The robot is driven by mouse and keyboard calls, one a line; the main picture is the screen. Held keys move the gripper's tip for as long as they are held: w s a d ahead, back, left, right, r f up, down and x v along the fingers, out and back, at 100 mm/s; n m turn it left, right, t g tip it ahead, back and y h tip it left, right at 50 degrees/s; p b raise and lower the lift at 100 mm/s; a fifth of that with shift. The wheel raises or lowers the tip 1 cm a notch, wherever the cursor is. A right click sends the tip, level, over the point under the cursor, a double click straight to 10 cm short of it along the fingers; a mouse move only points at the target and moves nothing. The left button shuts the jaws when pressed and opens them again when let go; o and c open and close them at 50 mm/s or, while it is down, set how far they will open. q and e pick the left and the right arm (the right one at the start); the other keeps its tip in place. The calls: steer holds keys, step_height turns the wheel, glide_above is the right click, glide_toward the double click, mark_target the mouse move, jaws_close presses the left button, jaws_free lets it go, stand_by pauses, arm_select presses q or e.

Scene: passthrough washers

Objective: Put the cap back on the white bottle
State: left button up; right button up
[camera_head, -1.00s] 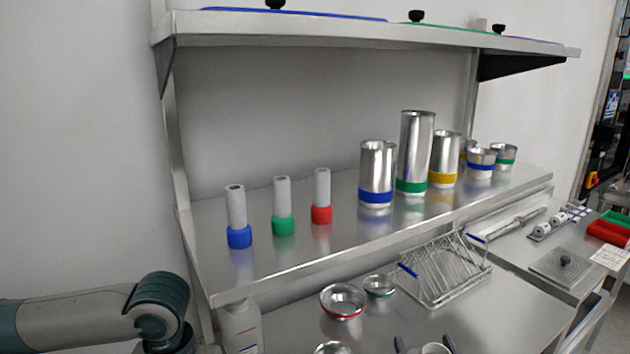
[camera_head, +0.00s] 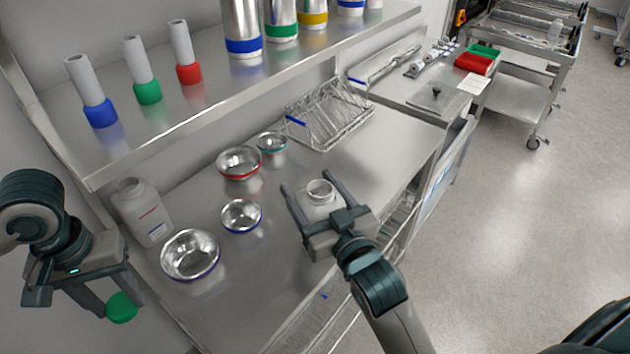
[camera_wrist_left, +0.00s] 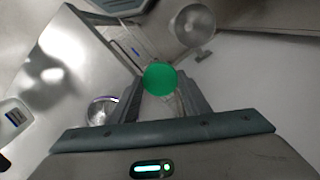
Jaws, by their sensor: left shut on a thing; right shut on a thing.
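The white bottle (camera_head: 321,201) stands open-topped on the lower steel table, its round mouth bare. My right gripper (camera_head: 308,184) is shut on this bottle, one finger on each side. The green cap (camera_head: 122,308) is off the bottle, in my left gripper (camera_head: 113,297), at the lower left beyond the table's edge. My left gripper is shut on the cap, well apart from the bottle. In the left wrist view the cap (camera_wrist_left: 159,78) shows as a green disc between the fingertips of the left gripper (camera_wrist_left: 160,90).
Another whitish bottle (camera_head: 142,212) stands at the table's left end. Metal bowls (camera_head: 190,256) lie between it and the open bottle. A wire rack (camera_head: 325,115) stands behind. The upper shelf (camera_head: 150,130) with coloured-banded tubes overhangs the table's back.

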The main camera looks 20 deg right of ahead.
steer(key=s+a+n+g+y, duration=0.2)
steer(key=a+n+g+y, duration=0.2)
steer(key=a+y, duration=0.5)
steer(key=a+n, duration=0.2)
steer(key=a, duration=0.2)
steer(key=shift+s+r+n+y, duration=0.2)
steer(key=shift+r+n+y, duration=0.05)
steer(key=shift+n+y, duration=0.15)
arm_select(q)
steer(key=shift+s+d+r+m, duration=0.25)
steer(key=shift+r+m, duration=0.05)
steer(key=shift+r, duration=0.1)
steer(key=s+d+r+m, duration=0.2)
steer(key=s+r+m, duration=0.1)
steer(key=r, duration=0.5)
steer(key=s+d+r+m, duration=0.3)
steer(key=r+m, duration=0.1)
steer(key=r, duration=0.4)
steer(key=s+d+r+m, duration=0.2)
steer(key=s+r+m, duration=0.1)
steer(key=r, duration=0.6)
steer(key=w+d+f+m, duration=0.4)
steer(key=w+d+m, duration=0.2)
steer(key=d, duration=0.4)
steer(key=w+d+f+m, duration=0.4)
steer(key=w+d, duration=0.3)
steer(key=d, duration=0.3)
steer(key=shift+w+d+m, duration=0.25)
steer(key=shift+d+m, duration=0.15)
steer(key=shift+m, duration=0.5)
